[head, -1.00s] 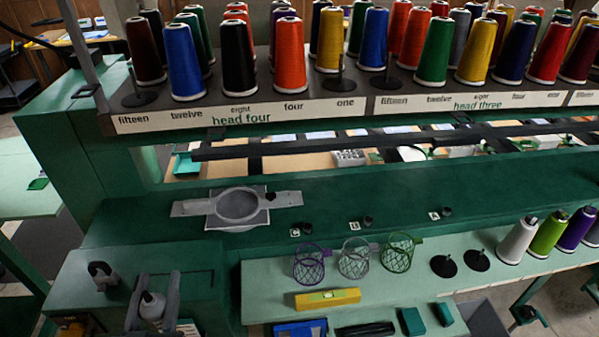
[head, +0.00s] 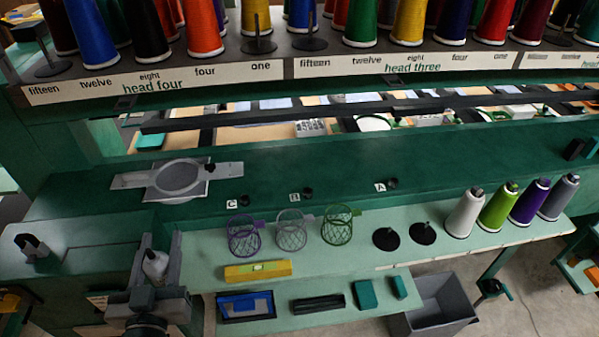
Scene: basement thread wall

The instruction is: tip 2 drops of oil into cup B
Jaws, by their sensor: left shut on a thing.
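My left gripper (head: 158,262) rises from the bottom left, its two grey fingers shut on a small pale oil bottle (head: 156,266). The bottle looks upright, its lower part hidden by the gripper. Small dark cups stand in a row on the green ledge. Cup B (head: 308,194) is beside its white label B in the middle, with cup C (head: 245,201) to its left and cup A (head: 393,184) to its right. The bottle is apart from the cups, below and left of cup C in the picture. Cup contents are too small to see. My right gripper is not in view.
A grey ring hoop (head: 180,177) lies on the ledge left of cup C. A purple basket (head: 243,237), grey basket (head: 292,231) and green basket (head: 337,227) stand on the lower shelf before the cups. A yellow level (head: 258,271) lies nearer. Thread cones stand right and above.

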